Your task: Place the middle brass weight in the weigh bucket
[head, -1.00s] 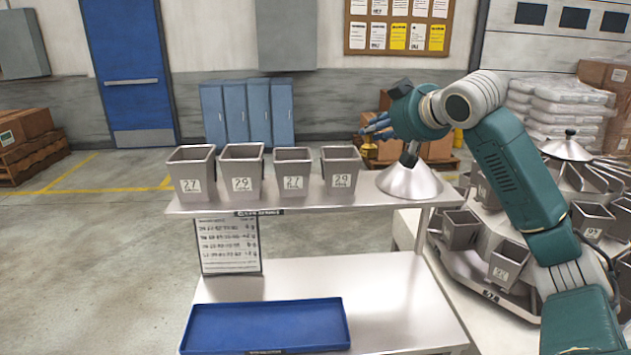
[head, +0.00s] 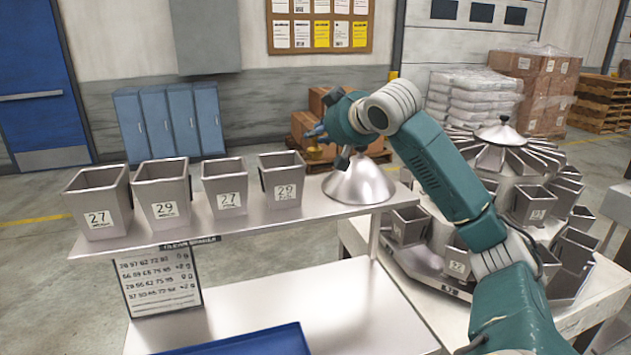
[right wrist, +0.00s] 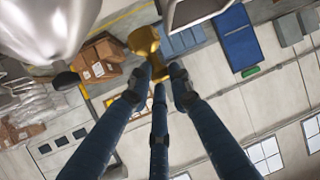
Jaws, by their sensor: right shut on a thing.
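My right gripper (head: 314,133) is shut on a brass weight (right wrist: 144,42), seen clearly between its fingers in the right wrist view. In the head view the gripper is above the cart's top shelf, left of the shiny metal dome (head: 358,185), and the weight is mostly hidden. Four-sided metal buckets stand in a row on the shelf, left of the gripper: one marked 27 (head: 97,203), one marked 29 (head: 162,190), another 27 (head: 226,188) and another 29 (head: 283,182). I cannot tell which is the weigh bucket. My left gripper is out of view.
A round weigher (head: 500,160) with several buckets stands on the right. The cart has a lower shelf (head: 350,305) with a blue tray (head: 245,342) and a hanging printed sheet (head: 160,283). Boxes, sacks and a blue door (head: 35,90) are behind.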

